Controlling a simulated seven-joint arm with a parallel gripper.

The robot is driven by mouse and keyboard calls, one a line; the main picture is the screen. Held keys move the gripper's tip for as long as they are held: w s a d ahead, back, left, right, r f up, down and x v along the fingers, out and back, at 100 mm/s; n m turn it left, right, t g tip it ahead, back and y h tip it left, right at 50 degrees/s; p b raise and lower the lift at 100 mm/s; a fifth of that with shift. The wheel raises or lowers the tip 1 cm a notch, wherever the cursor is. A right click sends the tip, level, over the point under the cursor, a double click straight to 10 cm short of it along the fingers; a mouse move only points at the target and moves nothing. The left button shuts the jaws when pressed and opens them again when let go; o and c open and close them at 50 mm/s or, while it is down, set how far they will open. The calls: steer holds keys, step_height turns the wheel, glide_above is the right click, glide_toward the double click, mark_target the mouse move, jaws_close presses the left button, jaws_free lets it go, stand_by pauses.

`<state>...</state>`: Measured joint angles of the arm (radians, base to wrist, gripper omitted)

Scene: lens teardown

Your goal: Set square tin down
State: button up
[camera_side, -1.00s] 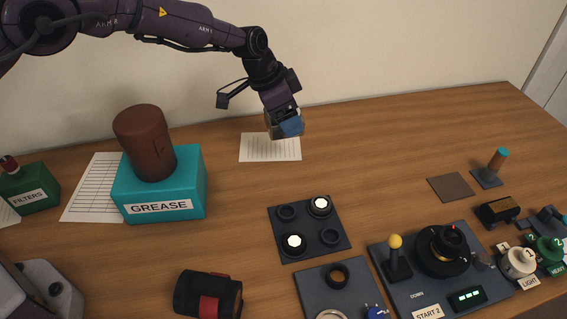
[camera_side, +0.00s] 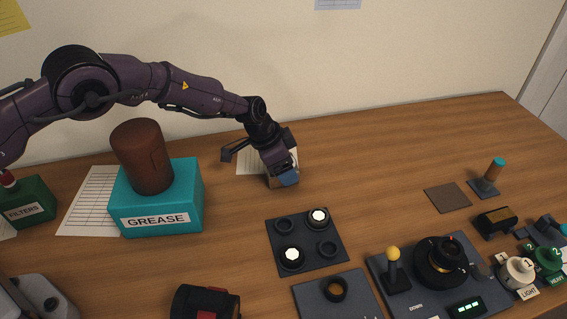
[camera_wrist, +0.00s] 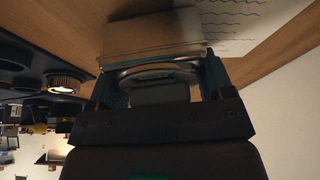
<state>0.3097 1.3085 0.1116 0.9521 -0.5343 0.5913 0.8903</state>
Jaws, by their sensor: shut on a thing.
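My gripper (camera_side: 284,176) is shut on the square tin (camera_side: 273,182), low at the front edge of the lined paper sheet in the side view. Its blue fingertips and my wrist cover most of the tin there. In the wrist view the tin (camera_wrist: 150,36) is a tan-grey box between the blue fingers (camera_wrist: 160,82), near the top of the picture. I cannot tell whether its underside touches the wooden table.
A lined sheet (camera_side: 250,162) lies behind the tin. The black four-socket tray (camera_side: 304,242) is in front, and the teal GREASE box (camera_side: 190,195) with a brown canister (camera_side: 140,160) stands left. The table (camera_side: 370,160) is clear to the right.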

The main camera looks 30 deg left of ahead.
steer(key=o, duration=1)
steer(key=shift+f, duration=0.15)
steer(key=s+a+r+n, duration=0.1)
steer(key=s+a+r, duration=0.35)
steer(key=r, duration=0.55)
steer(key=s+a+r+n+t, duration=0.1)
steer(key=s+a+r, duration=0.2)
steer(key=s+r, duration=0.5)
steer(key=s+a+r+n, duration=0.2)
steer(key=s+a+r, duration=0.15)
steer(key=r, duration=0.95)
steer(key=s+a+r+n+y, duration=0.1)
steer(key=s+a+n, duration=0.1)
steer(key=s, duration=0.9)
steer(key=s+a+r+n+t+y, duration=0.1)
steer(key=s+a, duration=0.4)
steer(key=s, duration=0.5)
steer(key=shift+s+a+r+n+y, duration=0.25)
steer(key=shift+s+r+n+y, duration=0.25)
steer(key=shift+n, duration=0.5)
